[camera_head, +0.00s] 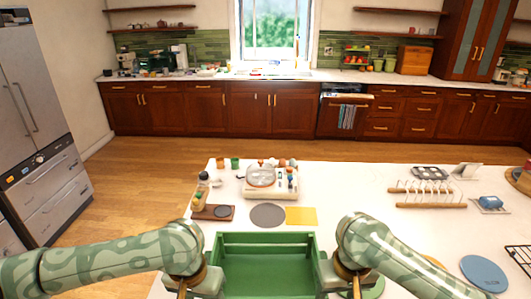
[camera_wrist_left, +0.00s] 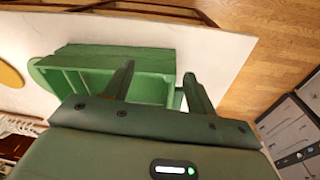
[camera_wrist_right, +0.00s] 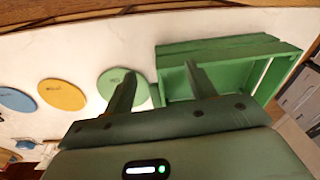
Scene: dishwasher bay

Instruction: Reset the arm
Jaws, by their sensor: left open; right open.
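Both of my green patterned arms reach in from the bottom of the head view. My right gripper (camera_wrist_right: 158,80) is also open and empty, over the crate's right end. In the head view the fingertips are partly cut off at the bottom edge. The crate also shows in the left wrist view (camera_wrist_left: 110,52) and in the right wrist view (camera_wrist_right: 222,50). It looks empty where its inside is visible.
The crate stands on a white counter (camera_head: 350,190). Behind it are a grey disc (camera_head: 267,215), a yellow mat (camera_head: 301,216) and a glass-lidded pot (camera_head: 261,174). A wooden rack (camera_head: 428,194) and a blue disc (camera_head: 484,273) lie to the right. A fridge (camera_head: 35,110) stands left.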

